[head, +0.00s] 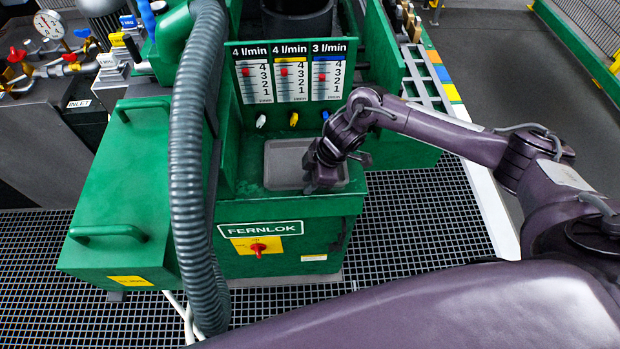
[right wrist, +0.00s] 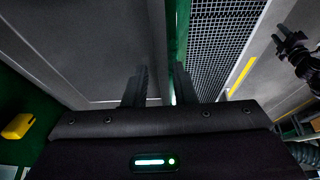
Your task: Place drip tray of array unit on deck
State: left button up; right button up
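The grey drip tray (head: 281,176) is a shallow rectangle on the green deck (head: 245,205), below the meter array (head: 290,75). My right gripper (head: 318,180) is at the tray's right side and hides part of it. In the right wrist view the tray (right wrist: 95,45) fills the left and middle. My right gripper's fingers (right wrist: 160,86) are apart, with the tray's edge between them; contact is not clear. My left gripper (right wrist: 286,40) shows only in the right wrist view, away from the tray, its fingers apart.
A grey ribbed hose (head: 187,150) hangs left of the deck, beside a green box (head: 130,190) with handles. White, yellow and blue taps (head: 293,118) stand behind the tray. A red switch (head: 258,248) is on the front. Floor grating (head: 420,215) lies to the right.

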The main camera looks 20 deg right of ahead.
jog(key=shift+r, duration=0.15)
jog(key=b+v, duration=0.1)
jog(key=v, duration=1.1)
jog(key=shift+b, duration=0.4)
jog(key=shift+s, duration=0.1)
